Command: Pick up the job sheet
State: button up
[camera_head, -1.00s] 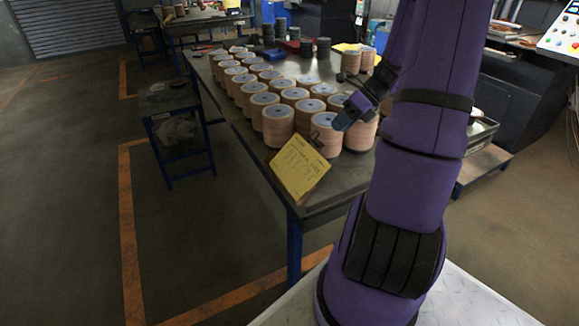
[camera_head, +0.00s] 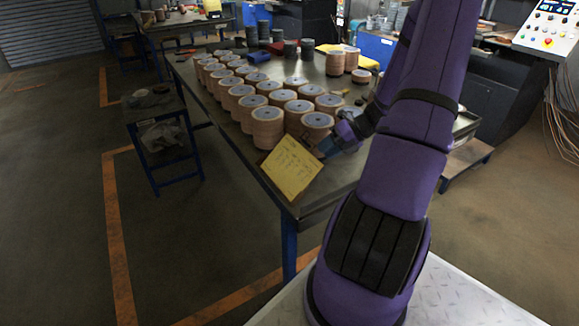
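The job sheet (camera_head: 291,168) is a yellow sheet with handwriting. It lies tilted at the near corner of the workbench, in front of the stacks of flap discs, with its lower edge by the bench edge. My gripper (camera_head: 322,150) is at the sheet's upper right edge, low beside the nearest disc stacks. Its fingertips are small and dark against the discs, so I cannot tell whether they are apart or closed on the sheet.
Several stacks of tan flap discs (camera_head: 267,128) stand in rows on the workbench (camera_head: 225,125) right behind the sheet. Dark disc stacks (camera_head: 290,50) stand farther back. A small blue-framed stand (camera_head: 160,135) is left of the bench.

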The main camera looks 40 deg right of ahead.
jog(key=x, duration=0.4)
jog(key=shift+w+a+f, duration=0.15)
jog(key=shift+w+a, duration=0.1)
jog(key=shift+a, duration=0.1)
jog(key=shift+c, duration=0.5)
grip_shut()
